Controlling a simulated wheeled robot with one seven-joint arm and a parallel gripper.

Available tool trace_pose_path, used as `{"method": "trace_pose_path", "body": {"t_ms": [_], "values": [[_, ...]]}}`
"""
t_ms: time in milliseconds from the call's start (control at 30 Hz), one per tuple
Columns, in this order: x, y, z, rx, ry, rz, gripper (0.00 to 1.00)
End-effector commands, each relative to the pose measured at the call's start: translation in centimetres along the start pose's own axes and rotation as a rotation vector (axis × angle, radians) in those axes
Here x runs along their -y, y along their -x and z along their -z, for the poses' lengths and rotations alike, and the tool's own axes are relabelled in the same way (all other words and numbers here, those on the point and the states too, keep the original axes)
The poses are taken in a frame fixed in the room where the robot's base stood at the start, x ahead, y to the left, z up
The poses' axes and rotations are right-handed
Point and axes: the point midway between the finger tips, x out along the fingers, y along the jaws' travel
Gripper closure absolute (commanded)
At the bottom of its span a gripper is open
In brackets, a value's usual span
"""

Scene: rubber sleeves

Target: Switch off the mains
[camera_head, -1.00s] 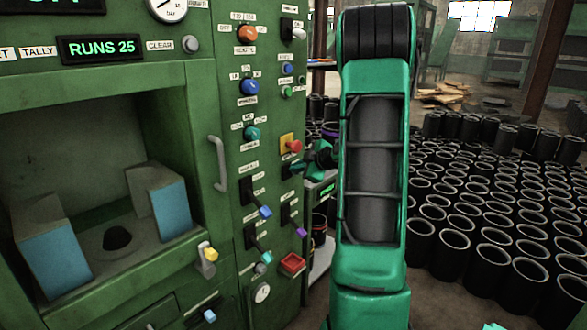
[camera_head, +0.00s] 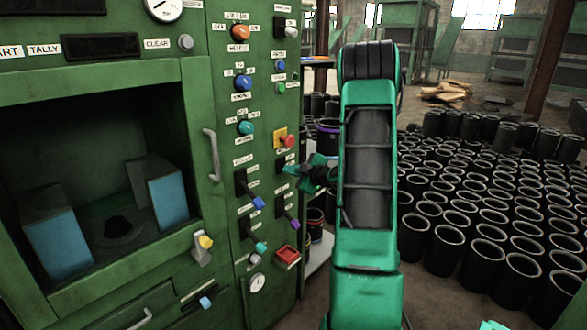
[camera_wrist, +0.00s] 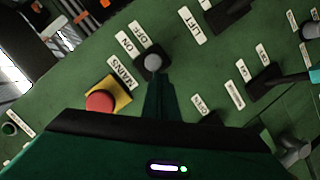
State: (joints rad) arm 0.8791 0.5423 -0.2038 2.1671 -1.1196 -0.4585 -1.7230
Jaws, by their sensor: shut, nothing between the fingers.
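The mains switch (camera_wrist: 153,62) shows in the wrist view as a grey round knob on a dark plate, beside labels reading MAINS, ON and OFF. I cannot tell which label its lever points to. My gripper (camera_wrist: 158,82) is shut and empty, its tip right by the knob; I cannot tell if they touch. In the head view my gripper (camera_head: 289,171) is at the green panel (camera_head: 222,95), just below the red button, and hides the mains switch.
A red button (camera_wrist: 100,101) on a yellow plate sits close to the mains switch. Other levers and knobs crowd the panel, including a purple-tipped lever (camera_head: 291,221) just below my gripper. Many black sleeves (camera_head: 470,190) stand on the floor at the right.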

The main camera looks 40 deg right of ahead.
Motion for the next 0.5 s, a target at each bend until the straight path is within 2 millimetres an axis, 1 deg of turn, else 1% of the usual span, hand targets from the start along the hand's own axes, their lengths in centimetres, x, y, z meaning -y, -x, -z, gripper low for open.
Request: {"method": "trace_pose_path", "body": {"t_ms": [33,133,367,500], "values": [[0.0,0.16,-0.63,0.005,-0.002,-0.003,1.0],[0.16,0.26,-1.4,0.01,-0.003,-0.006,1.0],[-0.12,0.42,-1.5,0.012,-0.001,-0.01,1.0],[-0.19,0.73,-0.84,0.011,0.0,-0.011,1.0]]}}
